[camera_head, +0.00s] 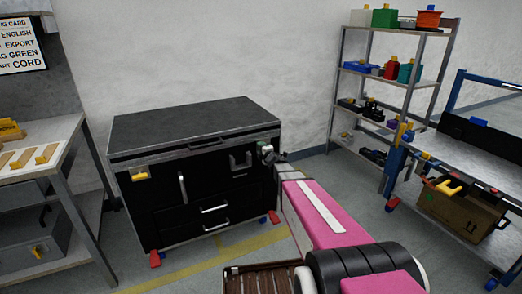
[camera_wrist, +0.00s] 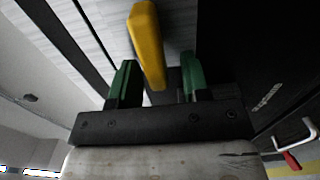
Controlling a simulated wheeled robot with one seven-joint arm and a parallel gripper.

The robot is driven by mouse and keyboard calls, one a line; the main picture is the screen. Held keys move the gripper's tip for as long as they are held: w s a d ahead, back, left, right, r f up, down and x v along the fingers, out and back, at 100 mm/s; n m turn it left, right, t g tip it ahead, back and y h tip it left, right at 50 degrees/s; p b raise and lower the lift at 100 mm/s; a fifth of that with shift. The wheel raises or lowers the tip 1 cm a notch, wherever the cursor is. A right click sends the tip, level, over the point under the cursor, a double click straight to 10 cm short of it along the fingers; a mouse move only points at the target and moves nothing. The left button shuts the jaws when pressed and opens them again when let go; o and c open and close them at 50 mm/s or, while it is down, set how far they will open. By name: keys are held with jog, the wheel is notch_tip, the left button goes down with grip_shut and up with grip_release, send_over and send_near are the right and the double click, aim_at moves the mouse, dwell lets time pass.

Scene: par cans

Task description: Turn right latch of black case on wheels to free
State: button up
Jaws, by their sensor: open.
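The black case on wheels (camera_head: 185,220) stands against the back wall, with a flat dark lid. Its left latch (camera_head: 140,177) is a yellow handle lying roughly level on the front. My gripper (camera_head: 267,153) is at the case's upper right front and hides the right latch in the head view. In the wrist view, my gripper (camera_wrist: 158,78) is open, with green fingers on either side of the yellow right latch (camera_wrist: 148,45). The latch looks nearer the left finger, with a wider gap on the right. I cannot tell whether either finger touches it.
The case's front has metal handles (camera_head: 215,209) and red-brown casters (camera_head: 273,217). A bench (camera_head: 60,165) with yellow-tan pieces stands on the left. A shelf rack (camera_head: 385,78) and a blue-trimmed workbench (camera_head: 470,165) stand on the right.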

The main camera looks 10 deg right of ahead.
jog(key=v, duration=1)
jog(key=shift+s, duration=0.35)
jog(key=shift+d, duration=0.2)
jog(key=s+d+f+m+g+h, duration=0.5)
jog(key=s+f+m+g+h, duration=0.4)
jog(key=m, duration=0.6)
jog(key=s+a+m+g+y, duration=0.1)
jog(key=s+a+m+g, duration=0.2)
jog(key=s, duration=0.5)
jog(key=s+a+m+g+y, duration=0.2)
jog(key=s+g, duration=0.3)
jog(key=s, duration=0.4)
jog(key=shift+a+f+m, duration=0.25)
jog(key=shift+a+m, duration=0.15)
jog(key=shift+m, duration=0.5)
